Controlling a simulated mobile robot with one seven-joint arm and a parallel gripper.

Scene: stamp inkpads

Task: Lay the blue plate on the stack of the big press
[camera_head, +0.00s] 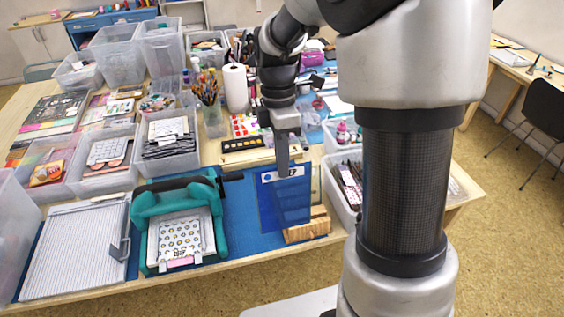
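The big press is the teal frame (143,225) at the front of the table, standing open. On its bed lies a stack (180,238) topped by a white sheet with dark round prints, with clips and a pink strip at its front edge. The blue plate (287,205) is upright, right of the press, its lower edge at a wooden rack (308,228). I cannot tell whether it sits in the rack or just above it. My gripper (283,168) points down at the plate's top edge and overlaps it. Its fingers are seen edge-on, so their grip is unclear.
A white ridged board (75,250) lies left of the press. Clear bins (105,165) with supplies stand behind it, and another bin (343,190) is right of the rack. A paper roll (236,88) stands farther back. Blue mat (238,215) is bare between press and plate.

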